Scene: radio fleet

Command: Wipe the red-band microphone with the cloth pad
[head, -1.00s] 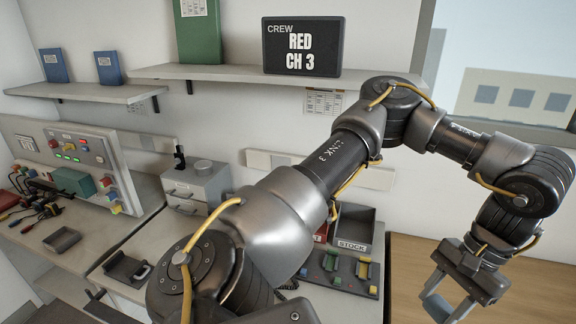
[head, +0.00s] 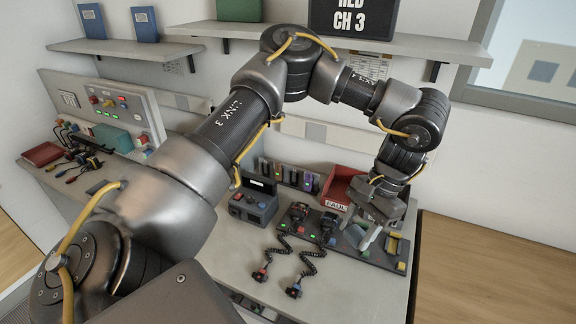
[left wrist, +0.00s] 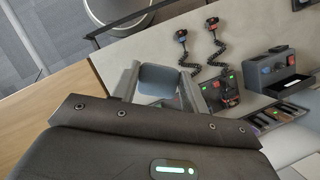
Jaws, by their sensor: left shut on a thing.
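My left gripper (head: 374,236) is shut on the grey-blue cloth pad, above the right end of the dock strip. In the left wrist view the cloth pad (left wrist: 160,80) shows between the fingers of the left gripper (left wrist: 158,88). My right gripper is out of view.
A red bin (head: 342,187) stands behind the dock strip (head: 352,242). A dark grey box (head: 254,203) stands left of the microphones. A control panel (head: 110,108) is at the far left.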

